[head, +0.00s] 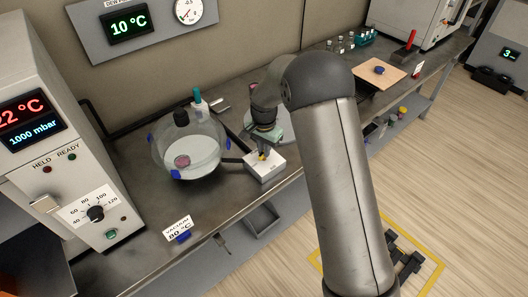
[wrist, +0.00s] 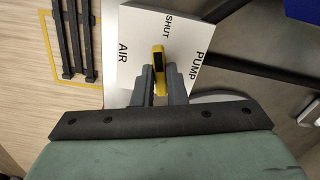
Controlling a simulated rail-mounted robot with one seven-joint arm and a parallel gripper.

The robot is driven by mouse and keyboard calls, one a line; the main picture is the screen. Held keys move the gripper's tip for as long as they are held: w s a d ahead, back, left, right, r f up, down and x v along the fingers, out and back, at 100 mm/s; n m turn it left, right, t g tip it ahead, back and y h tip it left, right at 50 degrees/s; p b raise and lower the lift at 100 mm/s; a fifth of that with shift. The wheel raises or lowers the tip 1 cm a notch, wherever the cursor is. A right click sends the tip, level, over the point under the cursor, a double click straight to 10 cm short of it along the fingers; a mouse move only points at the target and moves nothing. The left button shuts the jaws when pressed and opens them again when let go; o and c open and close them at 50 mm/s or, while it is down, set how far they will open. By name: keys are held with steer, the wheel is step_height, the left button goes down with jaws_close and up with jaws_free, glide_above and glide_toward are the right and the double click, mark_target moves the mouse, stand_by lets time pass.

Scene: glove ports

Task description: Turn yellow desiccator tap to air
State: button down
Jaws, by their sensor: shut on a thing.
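The yellow tap (wrist: 158,66) has a dark top and sits on a white block (wrist: 135,35) marked AIR on the left, SHUT at the top and PUMP on the right in the wrist view. Its handle lies roughly toward SHUT. My gripper (wrist: 160,80) is shut on the tap, with a grey finger on each side. In the head view the white block (head: 265,168) stands beside the round glass desiccator (head: 205,160), which has a dark top knob and a pinkish thing inside. My gripper (head: 262,151) is over the block, and the tap there is mostly hidden.
The oven (head: 50,130) with red and cyan displays stands at the left. A VACUUM 80 °C sign (head: 178,229) is at the bench's front edge. A teal-capped bottle (head: 199,104) stands behind the desiccator. A wooden board (head: 380,74) lies further right.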

steer(key=n+b, duration=0.2)
steer(key=n, duration=0.1)
steer(key=shift+f+n, duration=0.1)
steer(key=shift+n, duration=0.3)
steer(key=n+b, duration=0.1)
steer(key=n, duration=0.2)
steer(key=shift+n+b, duration=0.3)
steer(key=shift+b, duration=0.1)
steer(key=n+b, duration=0.1)
steer(key=n, duration=0.2)
steer(key=shift+n, duration=0.3)
steer(key=shift+n+b, duration=0.3)
steer(key=shift+n, duration=1.5)
steer(key=shift+r, duration=0.2)
steer(key=c, duration=1.5)
jaws_free()
steer(key=shift+o, duration=0.2)
step_height(320, 180, up, 17)
steer(key=shift+r+b, duration=0.2)
steer(key=shift+b, duration=0.25)
